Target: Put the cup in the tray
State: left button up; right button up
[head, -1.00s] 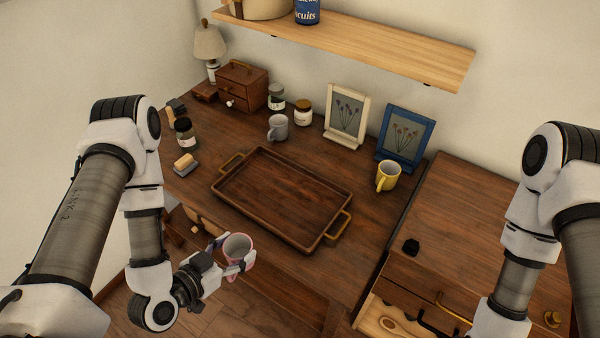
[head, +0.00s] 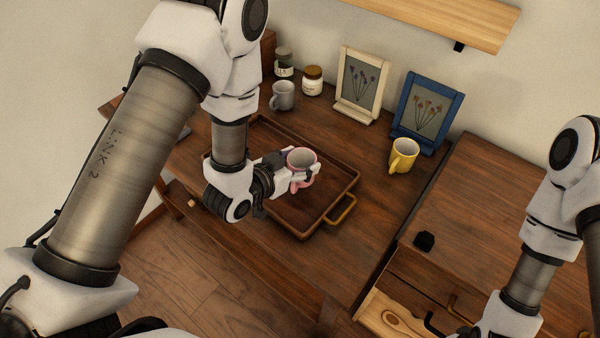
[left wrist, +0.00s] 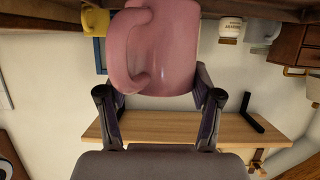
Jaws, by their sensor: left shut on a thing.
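A pink cup (head: 302,160) is held in my left gripper (head: 296,170), which is shut on it. In the head view the cup appears upright over the right part of the wooden tray (head: 341,186); I cannot tell how high above the tray it is. In the left wrist view the pink cup (left wrist: 163,48) fills the space between the fingers, with its handle toward the left. My left arm hides the left part of the tray. My right arm shows at the right edge of the head view, but its gripper is out of view.
A grey mug (head: 283,96), a white jar (head: 312,80) and a dark-lidded jar (head: 284,62) stand behind the tray. A yellow mug (head: 403,155) stands to its right. A cream frame (head: 362,85) and a blue frame (head: 427,110) stand at the back. A black object (head: 424,241) lies right.

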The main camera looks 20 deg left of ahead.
pick_arm(q)
jog(key=f, duration=0.3)
jog(key=shift+w+d+f, duration=0.15)
jog(key=shift+w+f, duration=0.1)
jog(key=shift+f, duration=0.1)
jog(key=shift+s+f, duration=0.1)
jog(key=shift+f, duration=0.05)
jog(key=o, duration=1.3)
jog(key=shift+c, duration=0.2)
